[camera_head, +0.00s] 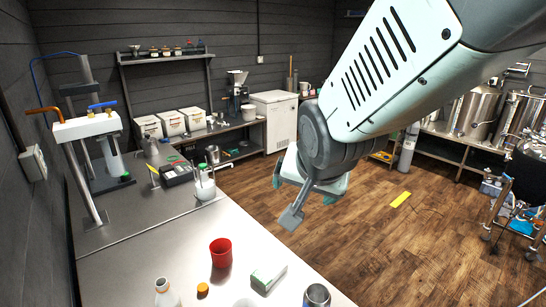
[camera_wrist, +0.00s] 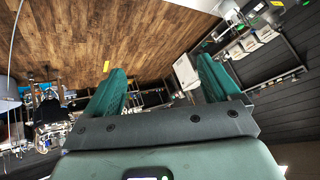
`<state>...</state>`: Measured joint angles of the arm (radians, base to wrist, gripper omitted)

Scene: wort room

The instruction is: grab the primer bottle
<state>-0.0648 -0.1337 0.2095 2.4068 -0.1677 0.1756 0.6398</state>
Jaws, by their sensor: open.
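A white bottle (camera_head: 166,292) stands at the near edge of the steel counter, partly cut off by the bottom of the head view. A white container with green and dark items (camera_head: 204,185) stands farther back on the counter. No label is readable, so I cannot tell which one is the primer bottle. My gripper (camera_head: 309,186) hangs over the floor to the right of the counter, well apart from both. In the wrist view my gripper (camera_wrist: 161,66) shows two teal fingers spread wide with nothing between them. No bottle on the counter is recognisable in the wrist view.
On the near steel counter (camera_head: 130,222) are a red cup (camera_head: 221,252), an orange cap (camera_head: 203,289), a small white box (camera_head: 268,277) and a metal cup (camera_head: 316,295). A bench press (camera_head: 88,130) stands at the left. The wooden floor (camera_head: 360,235) is mostly open.

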